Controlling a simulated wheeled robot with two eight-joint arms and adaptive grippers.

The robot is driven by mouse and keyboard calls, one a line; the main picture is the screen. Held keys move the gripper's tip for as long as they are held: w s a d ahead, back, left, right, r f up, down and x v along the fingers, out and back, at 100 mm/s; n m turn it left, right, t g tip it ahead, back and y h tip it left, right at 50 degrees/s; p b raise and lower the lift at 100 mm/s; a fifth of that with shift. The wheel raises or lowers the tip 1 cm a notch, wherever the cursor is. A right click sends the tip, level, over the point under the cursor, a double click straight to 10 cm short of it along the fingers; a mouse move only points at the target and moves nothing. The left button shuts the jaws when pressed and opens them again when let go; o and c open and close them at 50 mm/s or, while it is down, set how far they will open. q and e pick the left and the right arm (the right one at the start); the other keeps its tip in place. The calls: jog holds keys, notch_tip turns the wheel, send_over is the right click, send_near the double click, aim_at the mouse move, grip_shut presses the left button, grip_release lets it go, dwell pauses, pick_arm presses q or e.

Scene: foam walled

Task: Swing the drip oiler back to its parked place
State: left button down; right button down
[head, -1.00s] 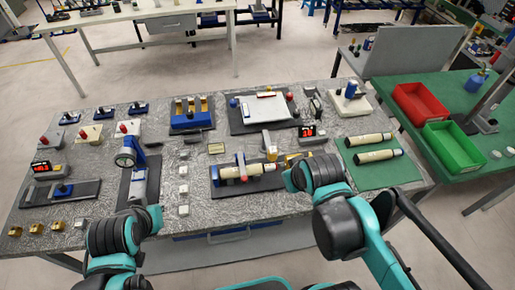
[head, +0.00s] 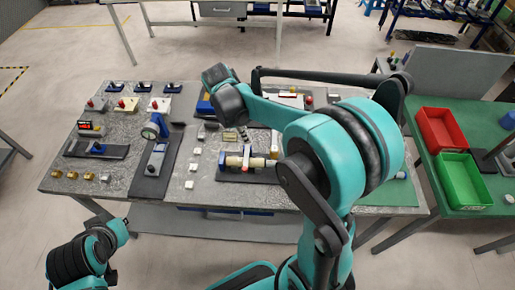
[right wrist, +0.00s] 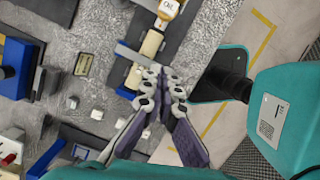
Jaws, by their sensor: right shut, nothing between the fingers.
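The drip oiler (right wrist: 169,8), amber with a white label, shows at the top edge of the right wrist view, at the far end of the cream cylinder (right wrist: 151,45). Its upper part is cut off. In the head view my right arm hides the oiler, while the cream cylinder (head: 245,162) shows on its dark base. My right gripper (right wrist: 161,80) is shut and empty in the right wrist view. Its tips appear near the close end of the cylinder, apart from the oiler. Its fingers are not plain in the head view. My left arm is at lower left; its fingers do not show.
A gauge stand (head: 156,150) and small white cubes (head: 194,167) stand left of the cylinder. A name plate (head: 229,136) lies behind it. A red bin (head: 440,128) and a green bin (head: 463,180) are on the side table at right. Bare floor shows in front.

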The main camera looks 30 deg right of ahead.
jog(key=shift+f, duration=0.1)
jog(key=d+f+b, duration=0.1)
jog(key=d+f, duration=0.1)
jog(key=f, duration=0.1)
jog(key=s+d+f, duration=0.1)
jog(key=f, duration=0.2)
jog(key=d+f+b, duration=0.1)
jog(key=d+f, duration=0.1)
jog(key=f, duration=0.1)
jog(key=shift+s+d+f+b, duration=0.3)
jog(key=shift+s+d+b, duration=0.05)
jog(key=shift+d, duration=0.25)
jog(key=shift+s+d, duration=0.15)
jog(key=shift+s, duration=0.05)
